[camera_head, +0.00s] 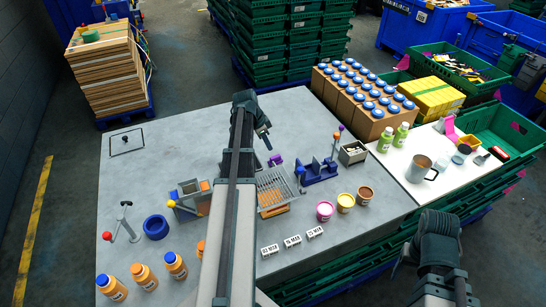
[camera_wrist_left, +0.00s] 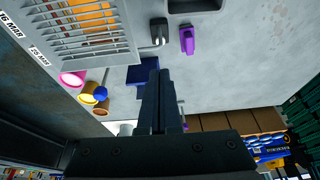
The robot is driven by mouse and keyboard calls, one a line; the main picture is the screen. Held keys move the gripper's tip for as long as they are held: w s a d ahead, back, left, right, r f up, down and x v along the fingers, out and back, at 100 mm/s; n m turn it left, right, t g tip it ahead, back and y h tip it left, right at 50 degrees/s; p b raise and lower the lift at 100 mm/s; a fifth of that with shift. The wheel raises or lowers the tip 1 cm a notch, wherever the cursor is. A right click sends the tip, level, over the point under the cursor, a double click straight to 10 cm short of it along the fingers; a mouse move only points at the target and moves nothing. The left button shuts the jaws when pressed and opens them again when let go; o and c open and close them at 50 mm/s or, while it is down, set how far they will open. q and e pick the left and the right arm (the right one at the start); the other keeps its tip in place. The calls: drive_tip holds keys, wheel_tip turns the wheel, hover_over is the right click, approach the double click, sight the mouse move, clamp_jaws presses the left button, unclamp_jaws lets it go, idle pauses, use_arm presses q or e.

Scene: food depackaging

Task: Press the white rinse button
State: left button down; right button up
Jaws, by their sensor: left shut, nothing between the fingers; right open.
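My left gripper (camera_head: 266,141) reaches over the middle of the grey table, fingers shut and empty. Its fingers (camera_wrist_left: 158,88) also show closed together in the left wrist view. A small pale button-like piece (camera_wrist_left: 159,30) lies ahead of the fingertips, apart from them, beside a purple piece (camera_wrist_left: 187,40). It looks like the white rinse button, but I read no label. The purple piece also shows behind the slatted metal rack (camera_head: 272,190) in the head view, where my left arm hides part of this area. My right gripper (camera_head: 397,265) is open at the lower right, away from the button.
A blue-purple press (camera_head: 319,172) stands right of the rack, with several open-topped tubs (camera_head: 345,202) in front. A grey-orange device (camera_head: 190,197) and blue ring (camera_head: 156,227) stand left. Orange bottles (camera_head: 145,277) line the front. The table's back left is mostly clear.

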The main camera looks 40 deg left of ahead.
use_arm(q)
drive_tip(key=b+x, duration=0.8)
drive_tip(key=x, duration=0.1)
drive_tip(key=b+x, duration=0.4)
drive_tip(key=b, duration=0.1)
drive_tip(key=shift+s+a+f, duration=0.15)
drive_tip(key=shift+a+f, duration=0.1)
drive_tip(key=shift+f, duration=0.25)
drive_tip(key=shift+f+b, duration=0.85)
drive_tip(key=shift+b, duration=0.1)
drive_tip(key=shift+s+d, duration=0.1)
drive_tip(key=shift+s, duration=0.1)
drive_tip(key=shift+d, duration=0.1)
